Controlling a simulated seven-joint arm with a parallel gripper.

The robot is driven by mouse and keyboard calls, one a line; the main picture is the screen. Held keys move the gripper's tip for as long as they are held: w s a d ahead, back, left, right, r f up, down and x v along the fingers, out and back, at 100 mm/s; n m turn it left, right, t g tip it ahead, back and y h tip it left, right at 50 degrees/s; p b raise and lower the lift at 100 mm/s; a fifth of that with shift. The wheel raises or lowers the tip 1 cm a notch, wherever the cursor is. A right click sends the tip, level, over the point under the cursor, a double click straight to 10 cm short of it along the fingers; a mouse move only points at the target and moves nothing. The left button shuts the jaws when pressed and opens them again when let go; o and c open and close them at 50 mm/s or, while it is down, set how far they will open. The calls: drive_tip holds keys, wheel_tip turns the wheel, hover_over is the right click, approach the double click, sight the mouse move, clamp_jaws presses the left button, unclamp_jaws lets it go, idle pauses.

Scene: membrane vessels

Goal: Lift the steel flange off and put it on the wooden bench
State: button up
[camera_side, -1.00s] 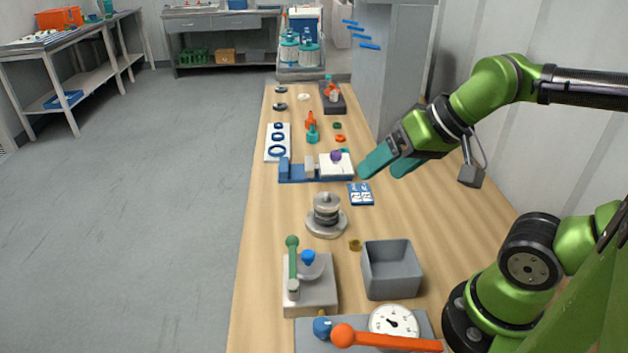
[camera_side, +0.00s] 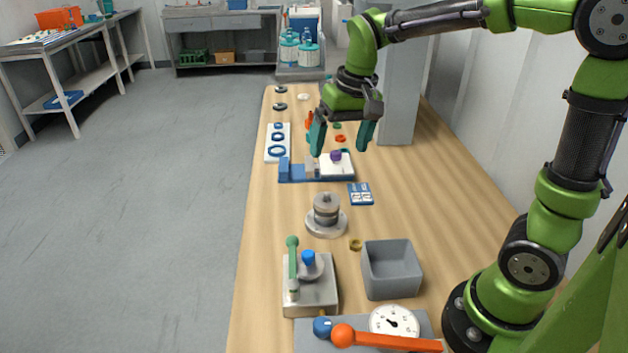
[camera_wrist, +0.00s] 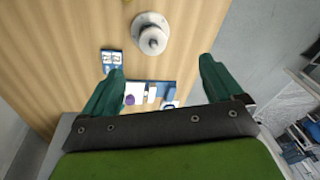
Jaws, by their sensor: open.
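A steel vessel (camera_side: 326,222) with stacked round discs stands upright on the wooden bench (camera_side: 262,220). The steel flange (camera_side: 326,200) seems to be its top disc; I cannot tell where one disc ends and another begins. In the wrist view the flange (camera_wrist: 152,38) shows from above, on its wider round base, near the top edge. My gripper (camera_side: 341,145) is open and empty, pointing down above the bench, farther back than the vessel and well above it. In the wrist view my gripper (camera_wrist: 160,75) has both teal fingers spread, with the vessel beyond them.
A grey open bin (camera_side: 391,270) and a brass ring (camera_side: 355,244) lie right of and in front of the vessel. A green-handled press (camera_side: 310,285) is nearer. A blue-and-white card (camera_side: 360,194) and blue fixture (camera_side: 300,175) lie behind. Bare bench extends to the right.

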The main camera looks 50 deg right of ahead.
drive_tip(key=w+d+g, duration=0.2)
drive_tip(key=w, duration=0.2)
drive_tip(key=shift+m+h, duration=0.4)
drive_tip(key=shift+m, duration=0.1)
drive_tip(key=shift+w+a+f, duration=0.1)
drive_tip(key=shift+f, duration=3.85)
drive_tip(key=shift+w+a+f, duration=0.1)
drive_tip(key=shift+f, duration=3.8)
drive_tip(key=c, duration=1.3)
drive_tip(key=shift+r, duration=0.15)
